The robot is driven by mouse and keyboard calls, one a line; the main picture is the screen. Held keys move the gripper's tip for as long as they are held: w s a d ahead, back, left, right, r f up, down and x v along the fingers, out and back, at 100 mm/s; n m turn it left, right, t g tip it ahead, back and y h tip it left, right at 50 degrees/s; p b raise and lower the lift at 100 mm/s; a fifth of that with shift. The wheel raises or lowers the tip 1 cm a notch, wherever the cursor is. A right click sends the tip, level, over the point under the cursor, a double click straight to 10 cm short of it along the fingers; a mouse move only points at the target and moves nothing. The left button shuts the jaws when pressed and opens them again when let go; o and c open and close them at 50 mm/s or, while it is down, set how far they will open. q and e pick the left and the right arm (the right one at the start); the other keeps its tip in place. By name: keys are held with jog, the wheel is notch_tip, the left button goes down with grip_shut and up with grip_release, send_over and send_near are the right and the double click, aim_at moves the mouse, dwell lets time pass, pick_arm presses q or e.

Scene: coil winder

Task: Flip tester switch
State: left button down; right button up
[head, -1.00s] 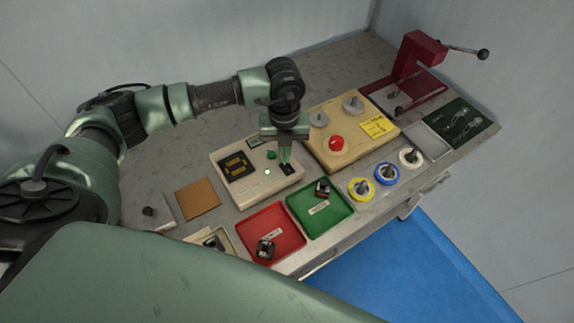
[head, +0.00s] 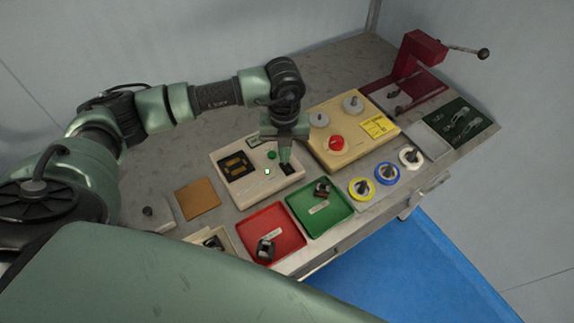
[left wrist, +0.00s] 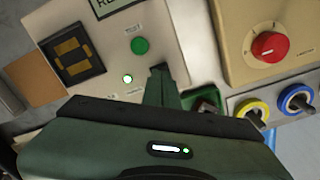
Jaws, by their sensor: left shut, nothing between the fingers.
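The tester is a cream box (head: 262,190) on the bench, with a dark socket (head: 237,165), a green button (head: 271,155) and a small round lamp (head: 267,172) that looks white. Its black switch (head: 287,169) is at the right side of its top. My left gripper (head: 285,160) is shut and empty, with its fingertips at the switch; I cannot tell whether they touch. In the left wrist view the shut fingers (left wrist: 162,85) cover most of the switch, and the lamp (left wrist: 127,79) shows white beside them. My right gripper is not in view.
A red tray (head: 287,222) and a green tray (head: 334,222), each with a small part inside, lie in front of the tester. A yellow box with a red knob (head: 337,143) stands close on the right.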

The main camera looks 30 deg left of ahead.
pick_arm(q)
jog(key=shift+f+b, duration=0.6)
jog(key=shift+f, duration=0.25)
jog(key=shift+r, duration=0.2)
jog(key=shift+r+p, duration=2.25)
jog(key=shift+r, duration=1.15)
